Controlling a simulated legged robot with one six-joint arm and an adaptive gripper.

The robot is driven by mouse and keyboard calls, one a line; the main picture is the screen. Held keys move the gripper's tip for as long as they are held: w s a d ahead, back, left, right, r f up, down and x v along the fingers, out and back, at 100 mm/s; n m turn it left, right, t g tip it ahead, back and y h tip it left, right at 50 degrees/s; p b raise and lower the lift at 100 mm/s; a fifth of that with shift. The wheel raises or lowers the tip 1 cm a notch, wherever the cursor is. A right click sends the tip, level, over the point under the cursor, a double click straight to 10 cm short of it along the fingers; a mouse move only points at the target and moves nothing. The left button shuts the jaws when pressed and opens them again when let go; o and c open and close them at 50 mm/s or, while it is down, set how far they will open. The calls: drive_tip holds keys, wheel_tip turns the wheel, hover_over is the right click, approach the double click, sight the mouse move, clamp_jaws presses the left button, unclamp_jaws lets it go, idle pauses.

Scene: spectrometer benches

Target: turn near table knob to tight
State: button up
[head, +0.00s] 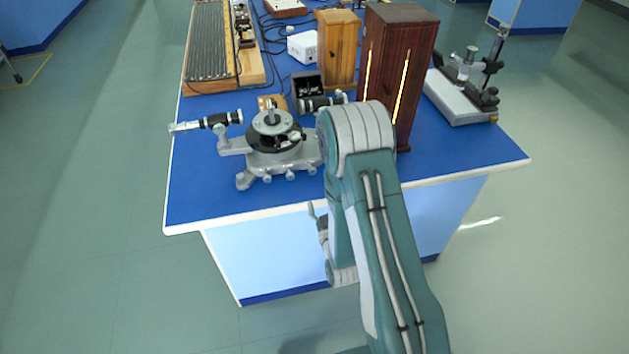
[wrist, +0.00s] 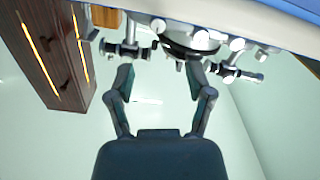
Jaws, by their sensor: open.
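A grey spectrometer (head: 272,150) with a round black-and-grey centre stands near the front edge of the blue table (head: 215,200). Several small pale knobs (head: 267,178) line its front base; which one is the task's knob I cannot tell. In the wrist view the spectrometer (wrist: 190,42) is at the top, with pale round knobs (wrist: 237,44) around it. My gripper (wrist: 160,72) is open and empty, its two fingers pointing up the picture towards the spectrometer, with a visible gap below it. In the head view my arm hides most of the gripper.
A tall dark wooden box (head: 398,60) with glowing slits stands to the right of the spectrometer; it also shows in the wrist view (wrist: 50,50). Floor is clear in front.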

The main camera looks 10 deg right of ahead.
sight(313, 173)
drive_tip(key=w, duration=1)
drive_tip(key=shift+w+d, duration=0.1)
drive_tip(key=shift+w, duration=0.3)
clamp_jaws()
